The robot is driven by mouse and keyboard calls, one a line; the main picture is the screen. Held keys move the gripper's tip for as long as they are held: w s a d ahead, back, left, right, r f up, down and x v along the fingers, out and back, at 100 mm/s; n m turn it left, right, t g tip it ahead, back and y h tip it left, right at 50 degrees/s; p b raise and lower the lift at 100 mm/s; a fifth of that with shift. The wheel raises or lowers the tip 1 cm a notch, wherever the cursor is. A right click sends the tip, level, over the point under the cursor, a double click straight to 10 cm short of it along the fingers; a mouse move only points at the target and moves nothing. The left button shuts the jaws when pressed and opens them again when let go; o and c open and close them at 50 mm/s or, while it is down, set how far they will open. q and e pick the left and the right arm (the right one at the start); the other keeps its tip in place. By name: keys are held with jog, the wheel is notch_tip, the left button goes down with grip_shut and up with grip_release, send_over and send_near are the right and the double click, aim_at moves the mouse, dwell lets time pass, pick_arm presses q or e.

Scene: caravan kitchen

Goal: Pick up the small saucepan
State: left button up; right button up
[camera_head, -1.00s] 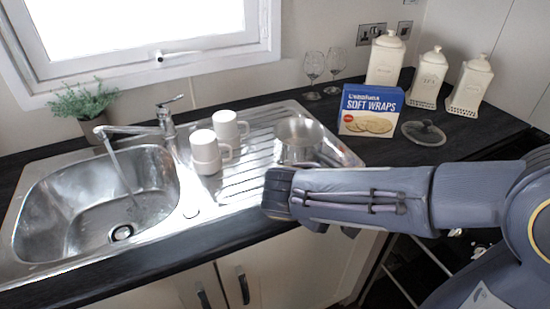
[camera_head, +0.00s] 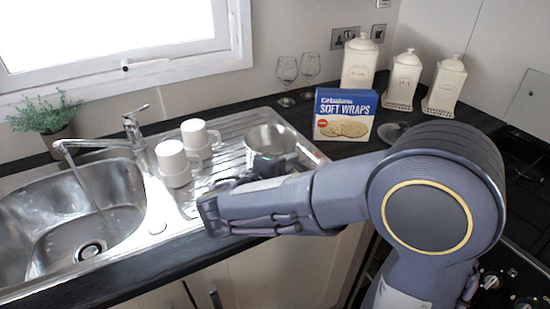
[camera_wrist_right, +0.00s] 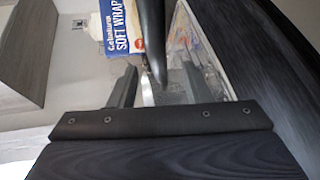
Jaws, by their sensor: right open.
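The small saucepan (camera_head: 272,136) is shiny metal and stands on the right part of the steel draining board, its near side partly hidden by my right arm. My right gripper (camera_head: 262,164) is just in front of it, mostly hidden behind my wrist in the head view. In the right wrist view, my right gripper (camera_wrist_right: 157,88) is open. A black handle (camera_wrist_right: 152,40), seemingly the saucepan's, runs down between the two fingers; I cannot tell whether they touch it. My left gripper is not in view.
Two white mugs (camera_head: 174,163) stand left of the saucepan. A soft wraps box (camera_head: 344,115), two wine glasses (camera_head: 287,75) and white canisters (camera_head: 403,82) stand behind it. A round lid (camera_head: 392,131) lies beside the box. The sink (camera_head: 75,225) has running water.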

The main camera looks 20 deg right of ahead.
aim_at(295, 168)
jog(key=x, duration=0.3)
jog(key=shift+d, duration=0.35)
grip_shut()
